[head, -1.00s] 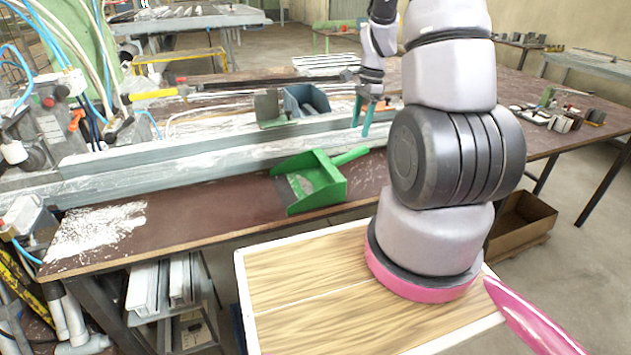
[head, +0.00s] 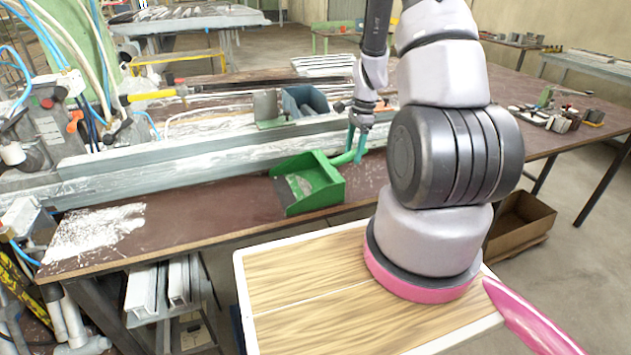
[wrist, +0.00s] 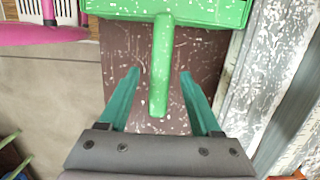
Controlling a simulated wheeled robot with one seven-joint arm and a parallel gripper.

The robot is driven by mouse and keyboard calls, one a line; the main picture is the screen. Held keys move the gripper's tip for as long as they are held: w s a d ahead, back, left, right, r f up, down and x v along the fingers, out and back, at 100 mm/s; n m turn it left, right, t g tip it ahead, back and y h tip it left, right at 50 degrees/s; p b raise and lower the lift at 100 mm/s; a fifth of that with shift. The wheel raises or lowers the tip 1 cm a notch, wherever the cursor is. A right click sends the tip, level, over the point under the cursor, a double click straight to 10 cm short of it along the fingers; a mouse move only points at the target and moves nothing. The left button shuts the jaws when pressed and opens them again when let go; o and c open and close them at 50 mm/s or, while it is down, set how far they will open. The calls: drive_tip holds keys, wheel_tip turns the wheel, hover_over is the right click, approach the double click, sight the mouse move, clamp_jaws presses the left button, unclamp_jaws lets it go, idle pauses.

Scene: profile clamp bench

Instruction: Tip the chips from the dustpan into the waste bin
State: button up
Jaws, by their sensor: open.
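The green dustpan (head: 330,195) lies on the brown bench near its front edge, with its handle pointing to the back right. Pale chips (head: 301,184) show in its pan. My gripper (head: 357,150) is open and low over the handle. In the wrist view the handle (wrist: 161,70) lies between the two teal fingers of my gripper (wrist: 159,84), with a gap on each side. The back of the dustpan (wrist: 210,12) is at the top there. I cannot tell which container is the waste bin; an open brown box (head: 521,232) stands on the floor at the right.
A long pale metal profile (head: 215,150) runs along the bench behind the dustpan. A blue-grey bin (head: 303,101) stands behind the profile. Pale debris (head: 95,232) covers the bench's left front. Clamps and small parts (head: 560,115) lie at the right.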

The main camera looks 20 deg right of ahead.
drive_tip(key=shift+a+f, duration=0.1)
drive_tip(key=shift+f, duration=0.25)
clamp_jaws()
idle(1.3)
wheel_tip(320, 180, up, 12)
idle(0.7)
